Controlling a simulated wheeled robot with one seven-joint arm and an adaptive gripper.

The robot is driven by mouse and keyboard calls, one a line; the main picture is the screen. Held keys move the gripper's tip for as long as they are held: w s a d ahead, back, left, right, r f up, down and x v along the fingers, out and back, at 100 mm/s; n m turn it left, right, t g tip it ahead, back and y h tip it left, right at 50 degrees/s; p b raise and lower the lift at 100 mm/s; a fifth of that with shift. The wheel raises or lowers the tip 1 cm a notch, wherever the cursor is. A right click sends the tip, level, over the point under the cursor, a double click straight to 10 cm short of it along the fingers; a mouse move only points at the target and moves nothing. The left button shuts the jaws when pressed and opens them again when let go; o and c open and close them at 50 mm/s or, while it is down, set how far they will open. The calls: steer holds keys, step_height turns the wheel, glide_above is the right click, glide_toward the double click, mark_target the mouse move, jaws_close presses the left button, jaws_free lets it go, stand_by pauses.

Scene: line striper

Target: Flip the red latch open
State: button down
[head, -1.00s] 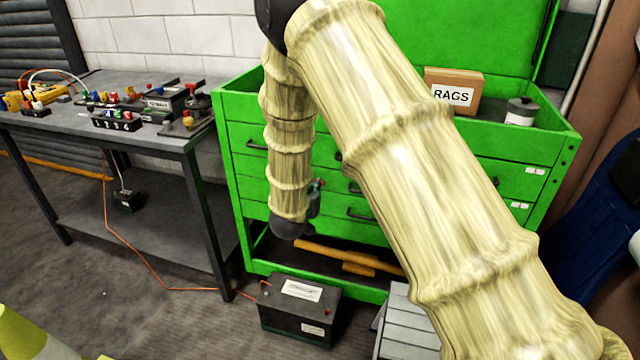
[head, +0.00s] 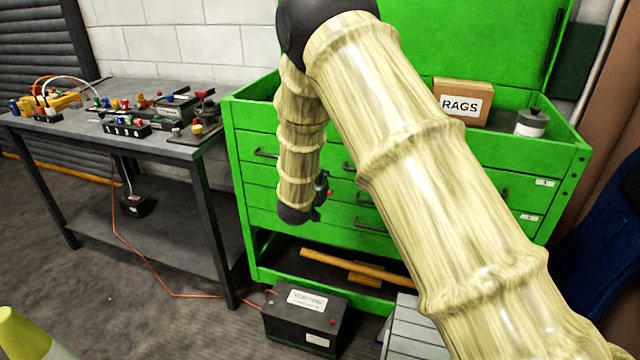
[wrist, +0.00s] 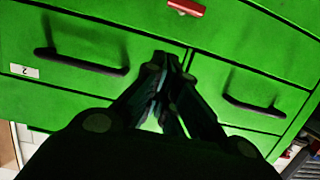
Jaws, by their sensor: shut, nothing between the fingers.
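My gripper is mostly hidden there by my own arm.
Drawer handles (wrist: 80,62) and (wrist: 255,105) flank my fingers. A black battery (head: 300,325) sits on the floor before the cabinet. A workbench (head: 195,152) with small parts stands left. A RAGS box (head: 460,100) and a can (head: 531,123) are on top of the cabinet.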

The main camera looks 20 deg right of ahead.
steer(key=x, duration=0.4)
steer(key=shift+w+d, duration=0.2)
steer(key=f, duration=0.3)
steer(key=shift+w+d+p, duration=0.1)
steer(key=shift+w+p, duration=0.15)
steer(key=shift+p, duration=0.05)
steer(key=shift+f, duration=0.6)
